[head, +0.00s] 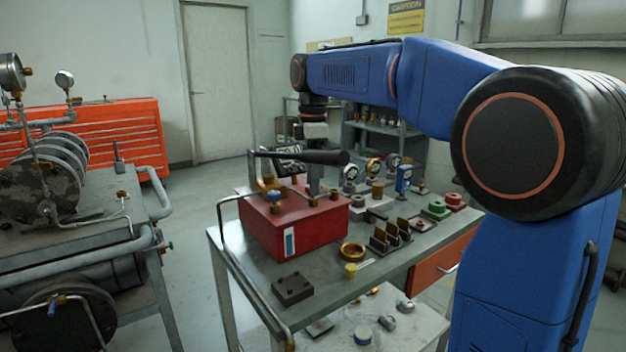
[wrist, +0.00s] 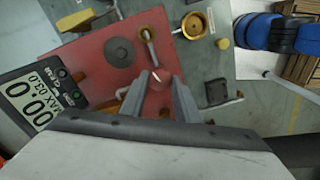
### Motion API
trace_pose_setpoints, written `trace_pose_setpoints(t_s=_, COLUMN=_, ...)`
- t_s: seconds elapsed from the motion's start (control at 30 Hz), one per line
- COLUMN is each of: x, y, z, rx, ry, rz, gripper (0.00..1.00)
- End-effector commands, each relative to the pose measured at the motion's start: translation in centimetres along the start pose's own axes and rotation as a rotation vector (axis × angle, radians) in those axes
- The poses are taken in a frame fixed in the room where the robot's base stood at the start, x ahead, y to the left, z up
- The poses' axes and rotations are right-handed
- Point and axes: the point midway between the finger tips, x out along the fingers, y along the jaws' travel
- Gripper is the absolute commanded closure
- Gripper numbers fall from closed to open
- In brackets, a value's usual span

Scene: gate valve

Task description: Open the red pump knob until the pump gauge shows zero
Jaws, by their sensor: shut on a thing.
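The red pump box (head: 290,228) stands on the grey workbench, with brass fittings and a long black handle (head: 305,157) above it. My gripper (head: 314,190) points down at the top of the box. In the wrist view my gripper (wrist: 160,82) has its two grey fingers close together on the small red pump knob (wrist: 157,84). The knob is mostly hidden between the fingertips and blends with the red box top. The digital pump gauge (wrist: 38,98) is at the left of the wrist view; its large digits appear to read 00.0, with a smaller MAX line.
The workbench (head: 340,290) also carries a brass ring (head: 352,252), a dark block (head: 292,288), a yellow piece (head: 351,271) and several gauges and valves behind. A machine with pipes (head: 75,240) stands at the left. Open floor lies between them.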

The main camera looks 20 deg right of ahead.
Motion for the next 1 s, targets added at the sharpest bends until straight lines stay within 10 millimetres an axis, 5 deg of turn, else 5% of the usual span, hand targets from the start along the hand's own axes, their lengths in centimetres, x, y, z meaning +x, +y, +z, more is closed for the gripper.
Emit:
trace_pose_setpoints(t_s=0.03, x=0.0, y=0.0, z=0.0, rx=0.0, ry=0.0, rz=0.001, gripper=0.69)
trace_pose_setpoints(t_s=0.1, x=0.0, y=0.0, z=0.0, rx=0.001, ry=0.0, rz=0.001, gripper=0.53)
trace_pose_setpoints(t_s=0.53, x=-0.7, y=0.1, z=0.0, rx=0.001, ry=0.0, rz=0.001, gripper=0.53)
trace_pose_setpoints(t_s=1.0, x=-9.3, y=0.1, z=0.0, rx=0.001, ry=0.001, rz=0.003, gripper=0.53)
